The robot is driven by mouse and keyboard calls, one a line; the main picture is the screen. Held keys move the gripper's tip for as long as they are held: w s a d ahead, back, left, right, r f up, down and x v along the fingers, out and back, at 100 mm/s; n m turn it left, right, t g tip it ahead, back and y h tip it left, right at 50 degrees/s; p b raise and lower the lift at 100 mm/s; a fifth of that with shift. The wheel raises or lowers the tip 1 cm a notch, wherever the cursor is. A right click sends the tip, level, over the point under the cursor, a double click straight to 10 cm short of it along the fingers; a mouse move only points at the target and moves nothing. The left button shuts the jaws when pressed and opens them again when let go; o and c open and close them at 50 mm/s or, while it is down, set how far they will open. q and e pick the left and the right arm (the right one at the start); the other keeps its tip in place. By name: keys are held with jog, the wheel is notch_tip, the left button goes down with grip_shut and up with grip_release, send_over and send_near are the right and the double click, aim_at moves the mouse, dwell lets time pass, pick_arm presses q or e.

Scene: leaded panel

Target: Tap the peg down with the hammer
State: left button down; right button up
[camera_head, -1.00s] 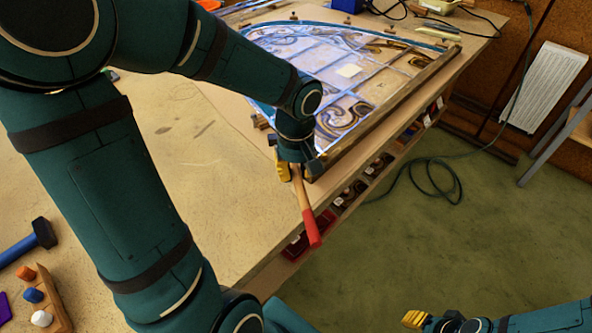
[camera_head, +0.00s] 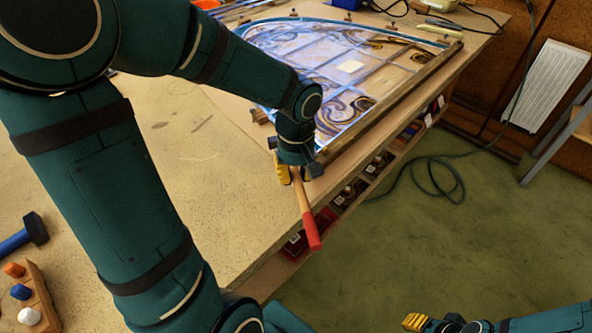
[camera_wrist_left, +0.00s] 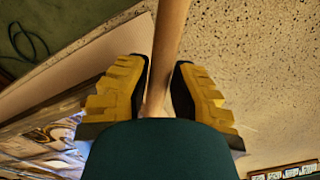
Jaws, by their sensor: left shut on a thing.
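My left gripper (camera_head: 290,174) is shut on the wooden handle of a red-ended hammer (camera_head: 304,200), near the table's right edge. The handle slants down and its red end hangs past that edge. In the left wrist view, the handle (camera_wrist_left: 171,30) runs between the yellow fingers (camera_wrist_left: 160,90). Grey ends of the head stick out on both sides; its middle is hidden. A wooden peg block (camera_head: 40,298) stands at the lower left, far from this gripper, with an orange peg (camera_head: 14,270), a blue peg (camera_head: 20,291) and a white peg (camera_head: 28,316). My right gripper (camera_head: 415,321) shows only partly at the bottom.
A blue-handled hammer (camera_head: 26,233) lies on the table above the peg block. A leaded glass panel (camera_head: 345,70) with a wooden edge strip fills the table's far part. Shelves with small boxes sit under the right edge. The table middle (camera_head: 190,150) looks clear.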

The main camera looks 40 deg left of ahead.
pick_arm(q)
jog(key=shift+r+p, duration=1.25)
jog(key=shift+r, duration=0.3)
jog(key=shift+r+p, duration=1.9)
jog(key=shift+r, duration=0.65)
